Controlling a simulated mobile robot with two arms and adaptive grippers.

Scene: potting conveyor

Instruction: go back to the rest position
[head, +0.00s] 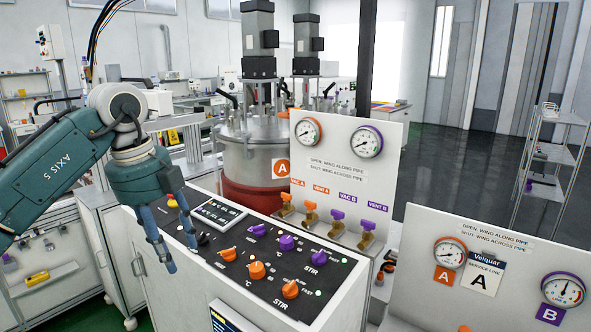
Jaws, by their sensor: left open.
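My left gripper (181,256) hangs with its two blue fingers pointing down, apart and empty. It is over the left end of the black control panel (225,283), beside the dark knob (203,240) there. I cannot tell whether a fingertip touches the panel. The panel also carries orange knobs (257,270) and purple knobs (287,242). My right gripper is not in view.
A white upright board (345,170) with two gauges and several orange and purple valves stands behind the panel. A steel vessel (250,160) is behind it. Another gauge board (480,285) stands at right. A wire shelf (548,155) stands on open dark floor at far right.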

